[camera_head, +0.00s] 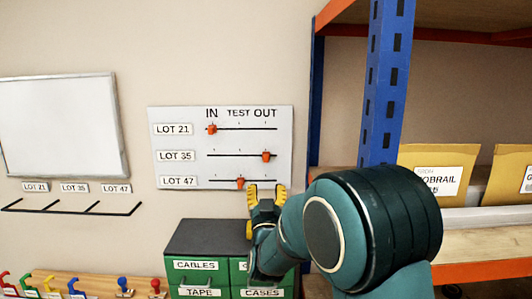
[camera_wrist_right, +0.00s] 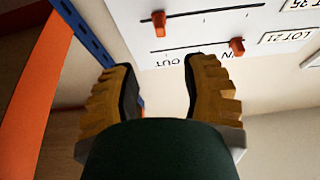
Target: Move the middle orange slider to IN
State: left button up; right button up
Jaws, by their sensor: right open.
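The white slider board (camera_head: 180,112) hangs on the wall with IN, TEST and OUT marked along its top. The middle orange slider (camera_head: 266,156), in the LOT 35 row, is at OUT; it also shows in the right wrist view (camera_wrist_right: 158,20). The LOT 21 slider (camera_head: 212,129) is at IN and also shows in the wrist view (camera_wrist_right: 236,47). The LOT 47 slider (camera_head: 240,183) is at TEST. My right gripper (camera_head: 266,190) is open and empty near the board's lower right edge, apart from the middle slider. My left gripper is not in view.
A whiteboard (camera_head: 60,125) and an empty hook rail (camera_head: 70,208) are at left.

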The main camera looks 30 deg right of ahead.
aim_at(266, 159)
jog(key=p+x, duration=0.3)
jog(key=x, duration=1.1)
jog(key=shift+r, duration=0.1)
jog(key=shift+s+a, duration=0.1)
grip_shut()
